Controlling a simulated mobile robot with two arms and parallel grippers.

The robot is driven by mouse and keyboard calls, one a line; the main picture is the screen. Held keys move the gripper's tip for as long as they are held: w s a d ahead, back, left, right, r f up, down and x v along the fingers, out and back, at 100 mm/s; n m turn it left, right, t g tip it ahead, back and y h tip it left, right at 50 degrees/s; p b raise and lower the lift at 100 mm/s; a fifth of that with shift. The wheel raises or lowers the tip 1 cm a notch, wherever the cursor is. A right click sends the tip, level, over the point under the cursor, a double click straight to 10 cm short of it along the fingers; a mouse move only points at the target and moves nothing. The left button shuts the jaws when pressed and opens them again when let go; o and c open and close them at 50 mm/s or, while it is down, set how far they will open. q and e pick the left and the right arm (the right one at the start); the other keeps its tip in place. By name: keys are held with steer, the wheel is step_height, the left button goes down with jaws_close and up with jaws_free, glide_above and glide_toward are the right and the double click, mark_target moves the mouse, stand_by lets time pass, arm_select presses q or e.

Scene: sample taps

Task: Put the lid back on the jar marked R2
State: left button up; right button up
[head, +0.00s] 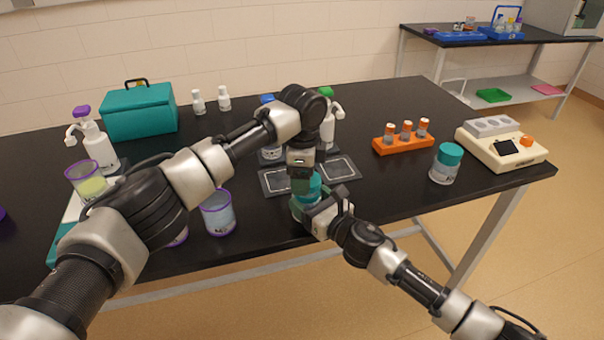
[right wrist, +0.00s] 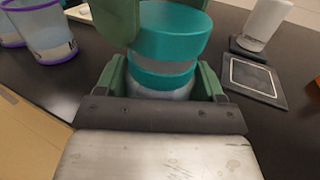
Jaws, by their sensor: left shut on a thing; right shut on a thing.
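A teal lid (right wrist: 172,32) is in the fingers of my left gripper (head: 304,184), which is shut on it. The lid also shows in the head view (head: 314,184). Directly below it is a jar with a teal rim (right wrist: 160,80) and a pale body. My right gripper (right wrist: 165,90) is shut around the jar, one finger on each side. A greyish band shows between lid and rim, so the lid appears just above the jar. The arms hide most of the jar in the head view, and I cannot read its marking.
Purple-rimmed jars (head: 218,213) stand to the left near the table's front edge. Dark square pads (head: 338,168) lie close by, with bottles behind. An orange rack (head: 403,144), another teal-lidded jar (head: 446,164) and a cream device (head: 503,150) stand at right.

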arm_select(q)
steer(key=shift+f, duration=0.45)
arm_select(e)
steer(key=c, duration=0.4)
arm_select(q)
steer(key=m, duration=0.5)
steer(key=shift+w+d+m, duration=0.15)
steer(key=shift+w+m, duration=0.1)
steer(key=shift+m, duration=0.05)
arm_select(e)
steer(key=shift+c, duration=0.2)
arm_select(q)
steer(key=m, duration=0.4)
steer(key=shift+w+d, duration=0.1)
steer(key=shift+w, duration=0.05)
steer(key=m, duration=0.6)
steer(key=shift+w+d+m, duration=0.1)
steer(key=shift+d+m, duration=0.2)
steer(key=shift+m, duration=0.1)
steer(key=m, duration=0.6)
steer(key=shift+d, duration=0.25)
steer(key=o, duration=0.9)
steer(key=shift+r, duration=0.1)
